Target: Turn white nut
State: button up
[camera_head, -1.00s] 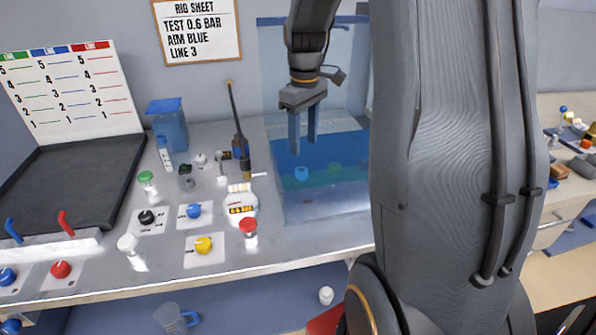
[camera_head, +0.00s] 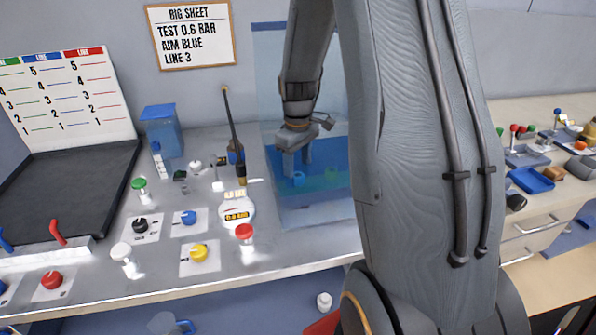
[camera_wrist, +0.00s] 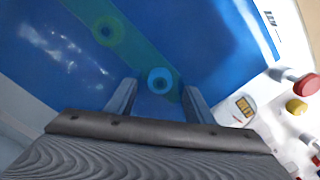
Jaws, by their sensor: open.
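My gripper (camera_head: 296,163) reaches into the clear-walled blue tank (camera_head: 315,212), its fingers apart. A small blue ring (camera_head: 298,180) lies in the tank just below the fingertips. In the wrist view, my gripper (camera_wrist: 158,88) has this blue ring (camera_wrist: 160,80) between its two fingertips; I cannot tell whether they touch it. A green ring (camera_wrist: 106,30) lies farther off, faint in the head view (camera_head: 331,174). No white nut is clear to me. A white-capped post (camera_head: 121,251) stands on the bench at left, well away from my gripper.
A red-capped post (camera_head: 244,231) and a round gauge (camera_head: 237,213) stand left of the tank. Yellow (camera_head: 198,252) and blue (camera_head: 188,217) knobs sit on white plates. A black tray (camera_head: 70,195) is at far left. A side bench is at right.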

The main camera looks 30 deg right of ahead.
jog(key=shift+c, duration=0.5)
jog(key=c, duration=0.9)
jog(key=shift+c, duration=0.2)
jog(key=shift+m, duration=0.3)
jog(key=m+p, duration=0.1)
jog(key=m, duration=0.3)
jog(key=shift+m, duration=0.3)
jog(key=m, duration=0.5)
jog(key=shift+m+p, duration=0.4)
jog(key=shift+w, duration=0.1)
jog(key=o, duration=1)
